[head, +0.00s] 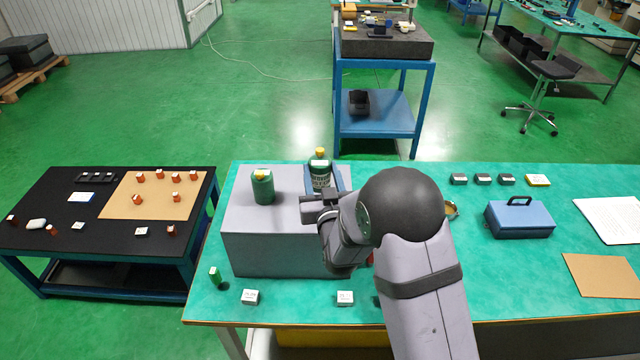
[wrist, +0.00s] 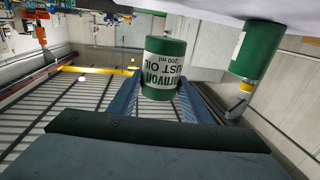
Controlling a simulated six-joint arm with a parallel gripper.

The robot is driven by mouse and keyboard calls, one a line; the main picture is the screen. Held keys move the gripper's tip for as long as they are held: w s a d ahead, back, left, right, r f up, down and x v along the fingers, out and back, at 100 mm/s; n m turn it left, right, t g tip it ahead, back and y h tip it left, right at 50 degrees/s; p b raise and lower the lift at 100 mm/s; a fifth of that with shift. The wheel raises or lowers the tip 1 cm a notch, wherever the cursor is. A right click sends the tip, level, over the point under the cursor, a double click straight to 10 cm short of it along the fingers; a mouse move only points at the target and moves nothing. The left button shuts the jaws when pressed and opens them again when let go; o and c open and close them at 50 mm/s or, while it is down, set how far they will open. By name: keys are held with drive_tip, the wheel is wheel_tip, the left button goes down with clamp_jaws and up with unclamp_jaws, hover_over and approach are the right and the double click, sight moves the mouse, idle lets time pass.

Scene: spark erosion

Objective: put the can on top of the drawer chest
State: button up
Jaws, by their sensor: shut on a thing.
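The grey drawer chest (head: 275,252) stands at the left of the green table, its right part hidden behind my arm. My gripper (head: 326,181) is over the rear right of its top. Its blue fingers are shut on a dark green can with a white label (head: 319,173); the can also shows between the fingers in the wrist view (wrist: 163,70). I cannot tell whether its base touches the chest top. A second green can with a yellow cap (head: 263,188) stands upright on the chest top, left of the held can; it shows at upper right in the wrist view (wrist: 250,52).
White-labelled blocks (head: 250,297) and a small green item (head: 215,278) lie in front of the chest. A blue cash box (head: 520,220) and several small blocks (head: 483,179) are on the right of the table. The chest top's front left is clear.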

sight(321, 186)
drive_tip(key=shift+f+p, duration=0.6)
drive_tip(key=shift+f, duration=1.5)
drive_tip(key=shift+f+b, duration=0.25)
drive_tip(key=shift+b, duration=0.05)
drive_tip(key=o, duration=1.2)
drive_tip(key=shift+o, duration=0.2)
drive_tip(key=shift+r, duration=0.2)
drive_tip(key=shift+s, duration=0.1)
drive_tip(key=s+d+b, duration=0.2)
drive_tip(key=s+b, duration=0.1)
drive_tip(key=s, duration=0.8)
drive_tip(key=shift+s+b, duration=0.35)
drive_tip(key=shift+w+p, duration=0.1)
drive_tip(key=shift+p, duration=0.2)
